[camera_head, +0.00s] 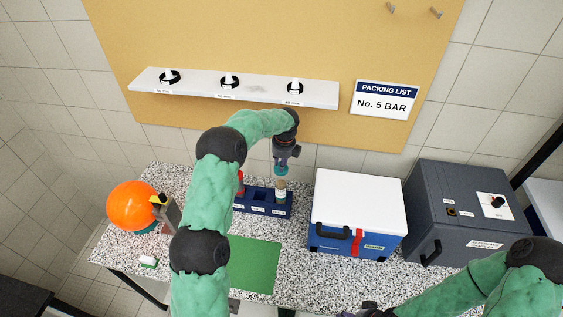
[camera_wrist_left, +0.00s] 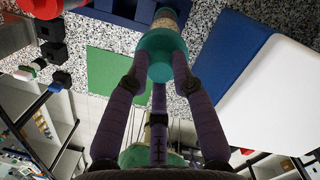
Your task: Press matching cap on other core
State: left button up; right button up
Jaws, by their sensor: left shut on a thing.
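My left gripper (camera_head: 284,160) is shut on a teal cap (camera_head: 281,171), which also shows between the fingers in the left wrist view (camera_wrist_left: 160,56). The cap is at the top of a beige core (camera_head: 280,185) standing upright in a blue rack (camera_head: 262,209). The core shows beyond the cap in the wrist view (camera_wrist_left: 166,17); I cannot tell how far the cap sits on it. A red-capped core (camera_head: 240,180) stands at the rack's left, partly hidden by my arm. My right gripper (camera_head: 367,309) is only partly visible at the bottom edge.
A blue cooler with a white lid (camera_head: 359,205) and a dark grey machine (camera_head: 465,210) stand right of the rack. A green mat (camera_head: 255,265) lies in front. An orange ball (camera_head: 132,205) is at the left. A shelf (camera_head: 310,96) hangs above.

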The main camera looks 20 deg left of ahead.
pick_arm(q)
jog(key=b, duration=0.3)
send_over(281, 181)
jog(key=shift+s+d+f, duration=0.1)
jog(key=shift+f, duration=2.85)
jog(key=shift+f+b, duration=0.9)
jog(key=shift+f, duration=0.25)
jog(key=shift+c, duration=0.3)
jog(key=shift+s+r, duration=0.1)
jog(key=shift+r+p, duration=0.4)
jog(key=shift+r, duration=0.3)
jog(key=shift+f+b, duration=0.55)
jog(key=shift+f, duration=0.2)
dwell(0.8)
